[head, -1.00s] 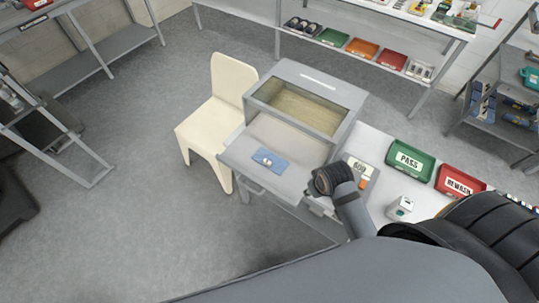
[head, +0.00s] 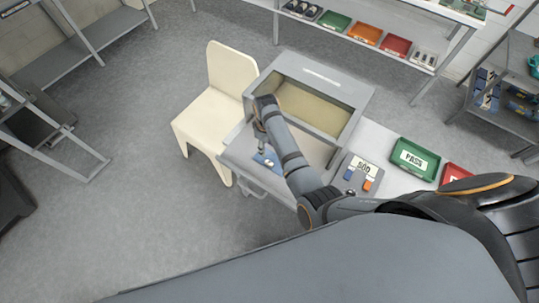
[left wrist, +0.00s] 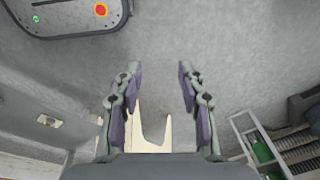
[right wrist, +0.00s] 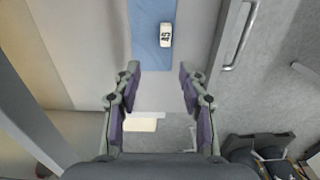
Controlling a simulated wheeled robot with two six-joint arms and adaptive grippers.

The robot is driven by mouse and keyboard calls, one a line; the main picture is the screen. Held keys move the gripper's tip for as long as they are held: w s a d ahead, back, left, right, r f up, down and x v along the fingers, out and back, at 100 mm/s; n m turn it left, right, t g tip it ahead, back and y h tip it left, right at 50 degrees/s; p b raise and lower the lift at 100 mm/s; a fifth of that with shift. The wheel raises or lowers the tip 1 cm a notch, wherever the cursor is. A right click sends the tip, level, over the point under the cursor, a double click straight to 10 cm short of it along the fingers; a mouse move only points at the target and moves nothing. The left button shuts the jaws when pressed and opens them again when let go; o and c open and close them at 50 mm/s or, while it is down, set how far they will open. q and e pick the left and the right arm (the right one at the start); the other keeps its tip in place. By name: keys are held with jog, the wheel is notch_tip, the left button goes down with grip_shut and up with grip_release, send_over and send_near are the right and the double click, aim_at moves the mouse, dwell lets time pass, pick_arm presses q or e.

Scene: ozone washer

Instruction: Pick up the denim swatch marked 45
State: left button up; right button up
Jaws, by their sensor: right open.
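The denim swatch (right wrist: 146,48) is a flat blue strip with a small white block marked 45 (right wrist: 166,35) on it. In the head view the swatch (head: 259,158) lies on the grey shelf in front of the washer's chamber, partly hidden by my right arm. My right gripper (right wrist: 159,70) is open and empty, its fingers pointing down above the shelf; the swatch shows just beyond the fingertips. It appears small in the head view (head: 261,143). My left gripper (left wrist: 159,70) is open and empty over the floor, out of the head view.
The grey washer (head: 325,75) stands behind the shelf. A cream chair (head: 215,100) stands close on its left. A panel with blue and orange buttons (head: 367,185), a green PASS tray (head: 415,158) and a red tray (head: 456,174) are to the right.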

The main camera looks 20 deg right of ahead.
aim_at(269, 162)
jog(key=shift+s+f, duration=1)
jog(key=shift+s, duration=0.05)
jog(key=shift+s+f, duration=0.2)
jog(key=shift+f, duration=0.6)
pick_arm(q)
jog(key=s, duration=0.7)
pick_arm(e)
jog(key=shift+w+f, duration=0.25)
jog(key=shift+w, duration=0.05)
notch_tip(269, 162, down, 3)
jog(key=b, duration=0.2)
jog(key=shift+w+d+r+b, duration=0.1)
jog(key=shift+r+b, duration=0.05)
jog(key=shift+b, duration=0.15)
jog(key=f+b, duration=0.2)
jog(key=b, duration=0.1)
jog(key=shift+s+f, duration=0.2)
jog(key=shift+w+f+b, duration=0.1)
jog(key=shift+f+b, duration=0.1)
jog(key=shift+b, duration=0.1)
jog(key=shift+r, duration=0.1)
jog(key=c, duration=0.8)
pick_arm(q)
jog(key=w+f, duration=0.3)
jog(key=f, duration=0.3)
jog(key=shift+w, duration=0.4)
pick_arm(e)
grip_shut()
